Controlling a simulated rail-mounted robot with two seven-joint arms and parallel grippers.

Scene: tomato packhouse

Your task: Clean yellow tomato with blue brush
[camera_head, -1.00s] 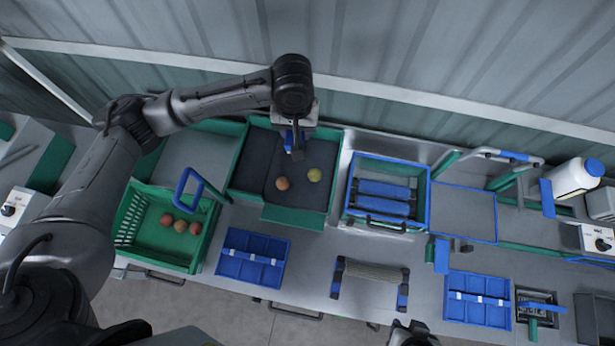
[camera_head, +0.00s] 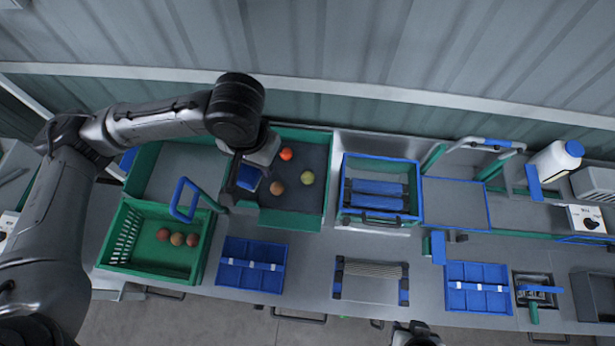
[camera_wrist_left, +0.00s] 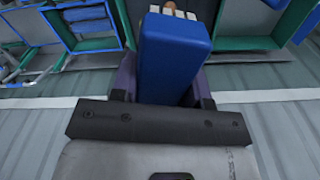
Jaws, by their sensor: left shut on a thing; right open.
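The yellow tomato (camera_head: 307,177) rests in the dark-lined, green-sided tray (camera_head: 290,219), beside a brown-orange tomato (camera_head: 277,188) and a red tomato (camera_head: 286,154). My left gripper (camera_head: 240,181) is shut on the blue brush (camera_head: 248,178) above the tray's left side, left of the tomatoes and apart from the yellow one. In the left wrist view the brush (camera_wrist_left: 174,55) fills the middle, with pale bristles at its far end and a bit of an orange tomato (camera_wrist_left: 170,4) beyond. My right gripper (camera_head: 413,335) is open at the bottom edge, mostly cut off.
A green crate (camera_head: 150,265) with several tomatoes stands at front left, with a blue handle (camera_head: 183,200) rising by it. Blue divided trays (camera_head: 250,265) and a roller stand (camera_head: 371,269) line the front. A blue-rimmed bin (camera_head: 381,163) stands right of the tray.

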